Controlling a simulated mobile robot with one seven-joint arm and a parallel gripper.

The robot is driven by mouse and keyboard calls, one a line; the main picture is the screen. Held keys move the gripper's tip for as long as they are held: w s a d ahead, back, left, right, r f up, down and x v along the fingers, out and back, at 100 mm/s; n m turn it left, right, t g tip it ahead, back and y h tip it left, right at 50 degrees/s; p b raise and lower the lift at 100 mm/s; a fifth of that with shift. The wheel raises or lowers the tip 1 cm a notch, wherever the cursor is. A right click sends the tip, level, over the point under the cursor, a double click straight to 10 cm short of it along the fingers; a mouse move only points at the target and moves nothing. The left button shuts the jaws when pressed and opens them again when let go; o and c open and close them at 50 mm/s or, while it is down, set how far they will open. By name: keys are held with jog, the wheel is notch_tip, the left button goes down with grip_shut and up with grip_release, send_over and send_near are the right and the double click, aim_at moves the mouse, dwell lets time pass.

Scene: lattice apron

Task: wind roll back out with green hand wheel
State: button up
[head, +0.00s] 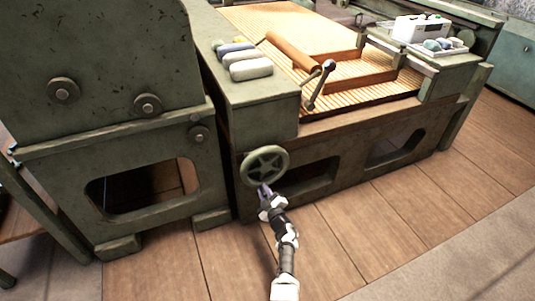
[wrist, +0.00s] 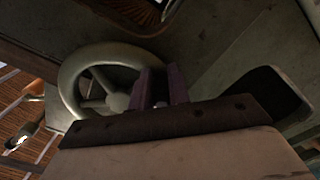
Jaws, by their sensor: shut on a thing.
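The green hand wheel (head: 265,166) is mounted on the front side of the green machine frame, low down near the corner, with a star of spokes. My gripper (head: 264,188) is at the lower rim of the wheel and is shut on it. In the wrist view the wheel (wrist: 75,84) fills the left, and my gripper's purple fingers (wrist: 161,86) stand in front of its right part; the exact grip is partly hidden. An orange-brown roll (head: 291,49) lies slanted over the ribbed bed, near a metal crank handle (head: 319,86).
Several rounded blocks (head: 250,68) lie on the green side top. A white box (head: 422,28) and a tray with rounded pieces (head: 440,48) stand at the back right. The plank floor (head: 400,215) in front is clear. A tall green cabinet (head: 95,75) stands left.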

aim_at(276, 177)
jog(key=shift+w+d+r, duration=0.1)
jog(key=shift+r, duration=0.15)
jog(key=shift+w+d+r+b, duration=0.1)
jog(key=shift+w+d+b, duration=0.15)
jog(key=shift+d, duration=0.65)
jog(key=shift+w+d+b, duration=0.15)
jog(key=shift+w+d, duration=0.2)
jog(key=shift+d, duration=0.5)
jog(key=shift+r, duration=0.1)
jog(key=shift+w+d+r, duration=0.25)
jog(key=shift+d+r, duration=0.1)
jog(key=shift+d, duration=0.25)
jog(key=shift+w+d+r, duration=0.2)
jog(key=shift+d+r, duration=0.1)
jog(key=shift+d, duration=0.3)
